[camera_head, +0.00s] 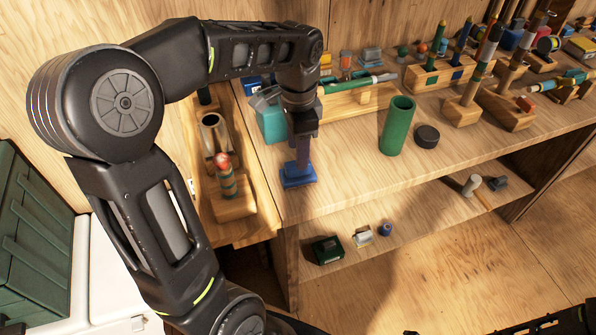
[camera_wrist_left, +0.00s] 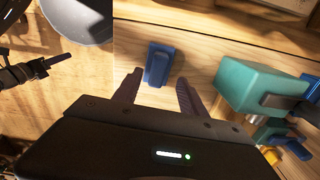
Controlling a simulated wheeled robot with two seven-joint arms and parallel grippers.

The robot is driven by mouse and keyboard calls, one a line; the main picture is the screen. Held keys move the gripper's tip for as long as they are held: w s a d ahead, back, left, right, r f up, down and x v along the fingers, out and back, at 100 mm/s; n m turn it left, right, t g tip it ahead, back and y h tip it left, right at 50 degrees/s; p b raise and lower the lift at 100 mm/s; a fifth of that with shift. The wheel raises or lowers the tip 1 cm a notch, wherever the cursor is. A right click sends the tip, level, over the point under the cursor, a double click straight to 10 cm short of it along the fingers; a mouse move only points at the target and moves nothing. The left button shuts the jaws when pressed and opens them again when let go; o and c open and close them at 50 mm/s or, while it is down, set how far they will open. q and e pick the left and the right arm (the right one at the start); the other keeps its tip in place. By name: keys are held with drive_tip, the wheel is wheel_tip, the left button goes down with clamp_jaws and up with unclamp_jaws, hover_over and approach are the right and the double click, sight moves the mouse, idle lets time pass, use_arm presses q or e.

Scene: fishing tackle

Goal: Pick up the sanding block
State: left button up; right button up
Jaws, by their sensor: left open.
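The sanding block appears to be the blue block with a raised grip (camera_head: 298,176) on the wooden bench top, near its left front edge. In the left wrist view the blue block (camera_wrist_left: 159,65) lies just beyond the fingertips, roughly centred between them. My left gripper (camera_head: 303,141) points down above it in the head view. In the left wrist view its two dark fingers (camera_wrist_left: 157,84) are apart, with nothing held between them. The gripper partly hides the block in the head view. My right gripper is not clearly seen.
A teal box (camera_head: 271,122) stands close left of my gripper; it also shows in the left wrist view (camera_wrist_left: 258,92). A green cylinder (camera_head: 397,126) and a dark round puck (camera_head: 427,136) stand to the right. Bare bench lies between. A lower shelf holds small items.

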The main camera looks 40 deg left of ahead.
use_arm(q)
drive_tip(key=shift+s+d+f+p, duration=0.1)
drive_tip(key=shift+f+p, duration=0.1)
drive_tip(key=shift+f, duration=1.1)
drive_tip(key=shift+s+f+p, duration=0.1)
drive_tip(key=shift+f+p, duration=0.05)
drive_tip(key=shift+f, duration=1.15)
clamp_jaws()
